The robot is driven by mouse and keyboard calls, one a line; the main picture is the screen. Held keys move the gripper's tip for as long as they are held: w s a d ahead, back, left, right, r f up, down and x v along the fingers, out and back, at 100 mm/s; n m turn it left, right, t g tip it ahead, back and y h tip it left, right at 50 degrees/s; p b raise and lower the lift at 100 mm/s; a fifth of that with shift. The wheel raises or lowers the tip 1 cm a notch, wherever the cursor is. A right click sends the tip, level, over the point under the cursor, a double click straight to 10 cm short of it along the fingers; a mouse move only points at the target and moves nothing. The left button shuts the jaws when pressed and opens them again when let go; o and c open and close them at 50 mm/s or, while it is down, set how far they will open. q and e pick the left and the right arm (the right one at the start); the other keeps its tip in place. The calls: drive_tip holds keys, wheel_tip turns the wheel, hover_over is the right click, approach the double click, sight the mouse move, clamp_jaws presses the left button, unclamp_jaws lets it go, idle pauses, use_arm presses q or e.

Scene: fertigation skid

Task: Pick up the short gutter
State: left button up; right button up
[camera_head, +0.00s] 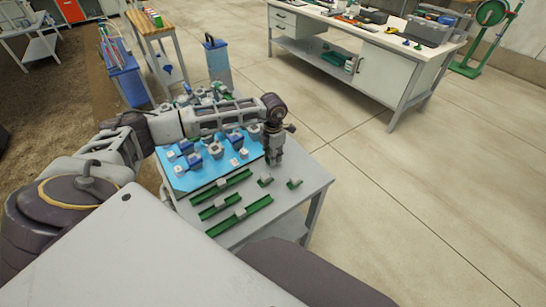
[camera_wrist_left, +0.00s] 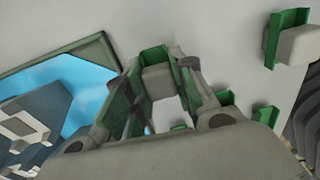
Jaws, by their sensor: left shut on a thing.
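My left gripper (camera_head: 274,160) points down over the right part of the table, beside the blue mat. In the left wrist view, its fingers (camera_wrist_left: 165,90) are shut on a short green gutter (camera_wrist_left: 153,56) with a pale grey block in it. In the head view the held piece is hidden or too small to make out. Two other short green gutters, a left one (camera_head: 265,181) and a right one (camera_head: 294,184), lie on the table in front of the gripper. My right gripper is not in view.
Longer green gutters (camera_head: 240,215) lie on the grey table (camera_head: 310,172) nearer to me. The blue mat (camera_head: 190,181) holds several blue and grey fittings. A blue container (camera_head: 217,62) stands behind. A white workbench (camera_head: 385,75) stands at the back right, with open floor between.

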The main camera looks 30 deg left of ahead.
use_arm(q)
drive_tip(key=shift+r, duration=5)
drive_tip(key=shift+m, duration=0.3)
